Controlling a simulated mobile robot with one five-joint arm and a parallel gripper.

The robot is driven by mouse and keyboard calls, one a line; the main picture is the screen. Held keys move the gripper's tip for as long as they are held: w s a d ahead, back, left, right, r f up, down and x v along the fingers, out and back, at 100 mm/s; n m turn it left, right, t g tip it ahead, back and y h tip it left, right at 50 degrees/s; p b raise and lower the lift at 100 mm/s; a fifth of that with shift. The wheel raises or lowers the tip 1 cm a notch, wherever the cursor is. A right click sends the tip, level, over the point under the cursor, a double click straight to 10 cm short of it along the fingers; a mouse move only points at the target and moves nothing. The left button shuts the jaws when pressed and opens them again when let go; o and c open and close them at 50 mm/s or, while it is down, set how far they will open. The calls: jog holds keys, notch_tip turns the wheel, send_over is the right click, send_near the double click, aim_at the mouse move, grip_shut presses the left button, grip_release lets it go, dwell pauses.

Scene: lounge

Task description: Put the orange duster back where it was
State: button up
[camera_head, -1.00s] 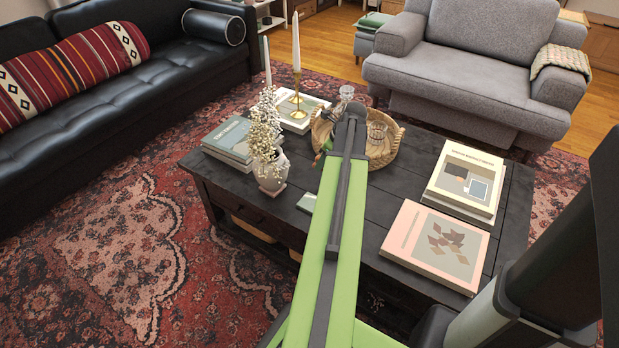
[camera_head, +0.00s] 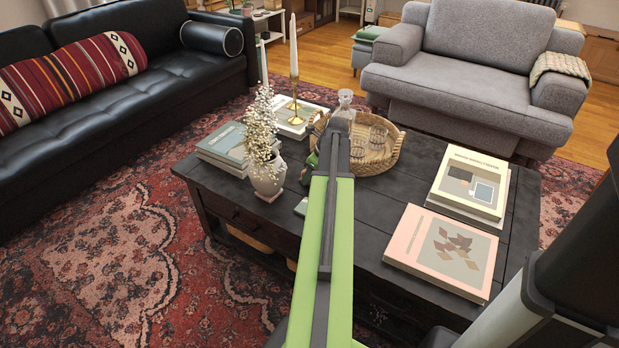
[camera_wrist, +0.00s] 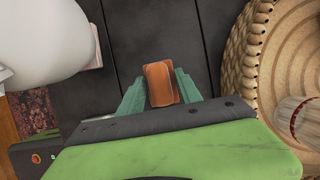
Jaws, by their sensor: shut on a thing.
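My gripper (camera_wrist: 160,80) is shut on the orange duster (camera_wrist: 158,84), which shows between its green fingers in the wrist view. The duster is over the dark wooden coffee table (camera_head: 385,196); I cannot tell whether it touches the top. The white vase (camera_wrist: 45,40) is left of the gripper and the wicker tray (camera_wrist: 237,75) is to its right. In the head view my arm hides the duster and most of the gripper, between the vase (camera_head: 268,180) with white flowers and the tray (camera_head: 398,150).
Glass vessels stand in the tray, including a decanter (camera_head: 344,104). A brass candlestick (camera_head: 295,100) stands on books behind the vase. More books (camera_head: 224,143) lie at the left. A pink book (camera_head: 443,250) and a cream book (camera_head: 468,185) lie at the right. Bare tabletop lies between tray and books.

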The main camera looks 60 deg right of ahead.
jog(key=shift+f, duration=0.2)
jog(key=o, duration=1.2)
jog(key=shift+r, duration=0.1)
jog(key=shift+r, duration=0.3)
jog(key=p+v, duration=1.1)
jog(key=shift+s+r, duration=0.15)
jog(key=shift+r, duration=0.2)
